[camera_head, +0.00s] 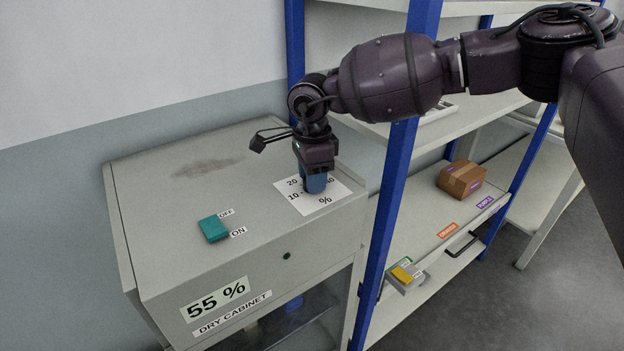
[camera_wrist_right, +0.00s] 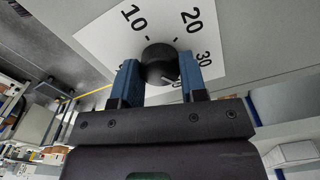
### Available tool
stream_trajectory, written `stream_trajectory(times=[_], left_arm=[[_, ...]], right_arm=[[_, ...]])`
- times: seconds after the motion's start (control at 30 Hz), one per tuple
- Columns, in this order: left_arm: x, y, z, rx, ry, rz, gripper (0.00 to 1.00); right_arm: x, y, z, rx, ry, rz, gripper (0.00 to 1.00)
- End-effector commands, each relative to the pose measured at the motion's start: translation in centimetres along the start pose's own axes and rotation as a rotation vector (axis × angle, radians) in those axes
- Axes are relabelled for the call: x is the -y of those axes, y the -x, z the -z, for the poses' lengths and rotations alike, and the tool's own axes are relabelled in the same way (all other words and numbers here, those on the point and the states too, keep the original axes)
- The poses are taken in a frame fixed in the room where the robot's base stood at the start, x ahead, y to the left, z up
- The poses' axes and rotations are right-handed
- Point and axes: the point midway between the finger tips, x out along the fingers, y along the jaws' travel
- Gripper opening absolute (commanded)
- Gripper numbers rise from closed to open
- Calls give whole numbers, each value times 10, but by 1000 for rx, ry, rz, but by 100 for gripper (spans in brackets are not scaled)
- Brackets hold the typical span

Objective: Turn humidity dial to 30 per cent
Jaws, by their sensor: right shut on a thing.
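The humidity dial (camera_wrist_right: 158,62) is a round black knob on a white scale card (camera_head: 324,201) with numbers and a per cent sign. The card lies on top of the grey dry cabinet (camera_head: 150,262). My right gripper (camera_head: 315,185) points down over the card and hides most of the dial in the head view. In the right wrist view, its blue fingers (camera_wrist_right: 158,80) are shut on the dial, one on each side. The marks 10, 20 and 30 show around the dial there. The dial's pointer is not clear. My left gripper is not in view.
A teal switch (camera_head: 213,229) marked OFF and ON sits left of the card. A label (camera_head: 215,298) on the cabinet front reads 55 %. A blue shelf post (camera_head: 391,190) stands right of the cabinet. A cardboard box (camera_head: 461,179) lies on the shelf.

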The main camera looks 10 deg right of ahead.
Motion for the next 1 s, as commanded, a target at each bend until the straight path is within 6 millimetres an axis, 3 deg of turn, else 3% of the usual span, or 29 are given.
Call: stream_trajectory(times=[0.5,1.0], left_arm=[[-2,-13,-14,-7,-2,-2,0],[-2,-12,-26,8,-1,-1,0]], right_arm=[[1,0,0,2,408,3,16],[1,2,0,0,536,5,16]])
